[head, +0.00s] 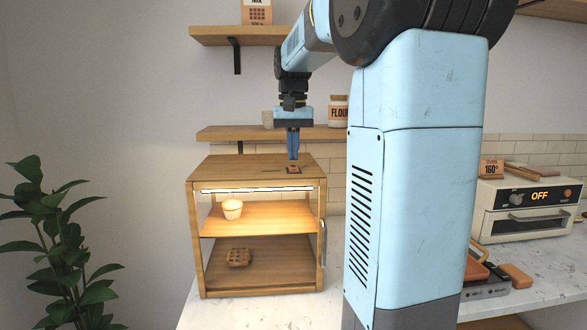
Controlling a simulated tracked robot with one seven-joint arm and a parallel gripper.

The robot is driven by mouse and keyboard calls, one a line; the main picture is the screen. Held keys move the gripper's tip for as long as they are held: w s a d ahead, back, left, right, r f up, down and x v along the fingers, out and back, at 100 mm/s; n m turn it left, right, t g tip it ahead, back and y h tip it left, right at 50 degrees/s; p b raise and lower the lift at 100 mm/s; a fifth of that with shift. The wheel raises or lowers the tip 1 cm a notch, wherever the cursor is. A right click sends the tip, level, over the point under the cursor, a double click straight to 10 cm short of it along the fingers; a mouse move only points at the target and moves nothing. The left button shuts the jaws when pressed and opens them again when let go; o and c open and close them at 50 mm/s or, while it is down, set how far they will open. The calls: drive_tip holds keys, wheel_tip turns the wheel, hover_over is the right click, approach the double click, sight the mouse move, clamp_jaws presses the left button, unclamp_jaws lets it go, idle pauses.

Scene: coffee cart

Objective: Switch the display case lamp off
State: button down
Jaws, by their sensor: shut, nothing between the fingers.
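The wooden display case (192,240) stands on the counter left of my arm. Its lamp (255,189) is a bright strip under the top front edge, and it is lit. A small dark plate, which looks like the switch (294,170), lies on top of the case towards the right. My gripper (293,157) points down with its blue fingers shut and empty, just above this plate. I cannot tell whether the fingertips touch it.
An oven (525,208) showing OFF stands at right. A plant (55,240) is at far left.

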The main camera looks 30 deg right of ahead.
sight(293, 166)
drive_tip(key=shift+f, duration=0.85)
idle(0.6)
drive_tip(key=shift+r, duration=3.55)
